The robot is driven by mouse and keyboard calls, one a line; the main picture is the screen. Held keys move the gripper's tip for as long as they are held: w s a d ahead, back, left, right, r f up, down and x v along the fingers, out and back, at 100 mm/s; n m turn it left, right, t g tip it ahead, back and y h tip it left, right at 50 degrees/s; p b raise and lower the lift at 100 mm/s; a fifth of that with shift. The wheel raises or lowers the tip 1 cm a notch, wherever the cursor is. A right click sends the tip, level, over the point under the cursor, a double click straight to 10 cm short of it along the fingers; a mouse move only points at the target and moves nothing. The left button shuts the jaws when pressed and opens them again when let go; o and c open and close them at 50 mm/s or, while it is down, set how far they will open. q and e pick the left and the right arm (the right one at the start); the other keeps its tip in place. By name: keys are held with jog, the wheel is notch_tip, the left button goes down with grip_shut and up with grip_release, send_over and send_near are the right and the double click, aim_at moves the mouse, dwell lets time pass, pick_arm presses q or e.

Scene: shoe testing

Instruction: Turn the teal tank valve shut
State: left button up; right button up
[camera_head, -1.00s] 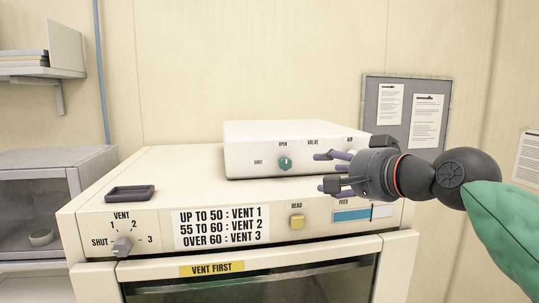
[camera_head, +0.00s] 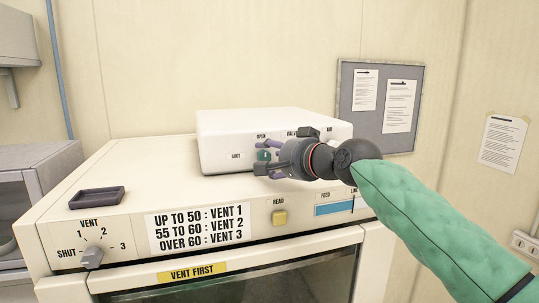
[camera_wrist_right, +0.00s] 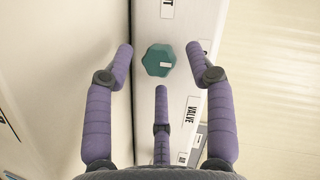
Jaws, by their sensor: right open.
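The teal valve knob (camera_head: 263,155) is on the front of a white box (camera_head: 220,120) that sits on the cream cabinet. In the head view the knob is partly hidden by my right gripper (camera_head: 264,158). In the right wrist view the teal knob (camera_wrist_right: 159,60) shows whole, with a pale mark on its face. My right gripper (camera_wrist_right: 161,65) is open, its purple fingers spread around and just short of the knob, with nothing between them. "OPEN" is printed above the knob and "SHUT" to its left. My left gripper is not in view.
The cabinet front has a grey vent knob (camera_head: 92,257), a yellow READ button (camera_head: 279,217) and a vent sign (camera_head: 198,228). A dark tray (camera_head: 97,198) lies on the cabinet top at left. A notice board (camera_head: 380,105) hangs on the wall behind.

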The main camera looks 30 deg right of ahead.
jog(key=shift+w+a+f, duration=0.1)
jog(key=shift+w+f, duration=0.1)
jog(key=shift+w, duration=0.45)
jog(key=shift+s, duration=0.1)
jog(key=shift+s, duration=0.1)
jog(key=c, duration=1.1)
jog(key=shift+r, duration=0.1)
